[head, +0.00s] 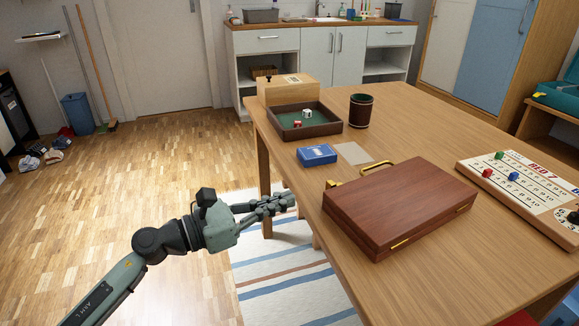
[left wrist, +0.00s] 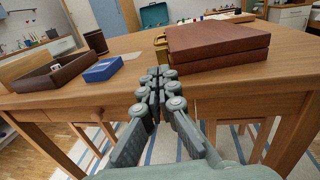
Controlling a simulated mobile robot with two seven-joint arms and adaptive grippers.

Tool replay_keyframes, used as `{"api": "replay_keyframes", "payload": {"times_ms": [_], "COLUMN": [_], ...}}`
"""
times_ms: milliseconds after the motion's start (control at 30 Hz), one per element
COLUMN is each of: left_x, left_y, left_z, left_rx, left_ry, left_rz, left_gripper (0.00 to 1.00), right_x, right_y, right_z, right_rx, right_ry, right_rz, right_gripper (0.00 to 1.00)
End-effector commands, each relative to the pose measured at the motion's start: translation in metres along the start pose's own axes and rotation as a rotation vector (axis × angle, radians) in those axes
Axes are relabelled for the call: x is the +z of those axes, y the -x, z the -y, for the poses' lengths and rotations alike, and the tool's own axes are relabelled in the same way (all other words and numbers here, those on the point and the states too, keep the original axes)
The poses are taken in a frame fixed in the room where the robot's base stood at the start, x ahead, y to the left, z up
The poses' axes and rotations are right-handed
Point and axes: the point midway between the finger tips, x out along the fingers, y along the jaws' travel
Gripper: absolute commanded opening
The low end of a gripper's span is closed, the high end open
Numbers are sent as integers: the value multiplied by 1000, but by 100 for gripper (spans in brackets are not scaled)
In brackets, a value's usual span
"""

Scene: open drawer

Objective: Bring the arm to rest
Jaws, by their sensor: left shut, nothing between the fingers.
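My left gripper (head: 283,203) is shut and empty in the head view. It is in the air beside the left edge of the wooden table (head: 420,115), over the striped rug. In the left wrist view the closed fingers (left wrist: 158,78) point towards the table edge, with the brown wooden case (left wrist: 217,42) beyond them. In the head view the case (head: 400,205) lies closed on the table, with its brass handle facing the far side. My right gripper is in neither view.
A blue card box (head: 316,155), a dice tray (head: 304,120), a dark cup (head: 360,111) and a wooden box (head: 288,90) stand on the table. A number board (head: 525,190) lies at the right. The floor (head: 110,190) left of the table is clear.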

Motion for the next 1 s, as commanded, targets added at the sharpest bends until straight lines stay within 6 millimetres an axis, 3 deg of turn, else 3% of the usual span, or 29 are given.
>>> {"api": "replay_keyframes", "payload": {"times_ms": [167,267,333,400,500,567,667,800,867,900,1000], "left_x": [11,14,-3,-36,-94,-131,-193,-267,-291,-304,-326], "left_y": [6,27,57,93,142,169,211,259,274,283,299], "left_z": [-16,-51,-83,-108,-121,-118,-97,-41,-13,5,44], "left_rx": [104,281,448,618,838,968,1189,1514,1650,-1671,-1635], "left_ry": [203,549,866,1167,1513,1692,1953,2240,2331,-2291,-2100], "left_rz": [109,280,431,573,742,833,974,1154,1219,-1211,-1137], "left_gripper": [0,0,0,0,0,0,0,0,0,0,0], "right_x": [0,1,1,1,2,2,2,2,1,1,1], "right_y": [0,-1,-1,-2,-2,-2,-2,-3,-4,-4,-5], "right_z": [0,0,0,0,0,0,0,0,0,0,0], "right_rx": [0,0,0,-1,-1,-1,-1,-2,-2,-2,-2], "right_ry": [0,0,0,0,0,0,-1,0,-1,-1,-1], "right_rz": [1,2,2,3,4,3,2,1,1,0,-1], "right_gripper": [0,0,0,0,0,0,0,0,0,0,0]}}
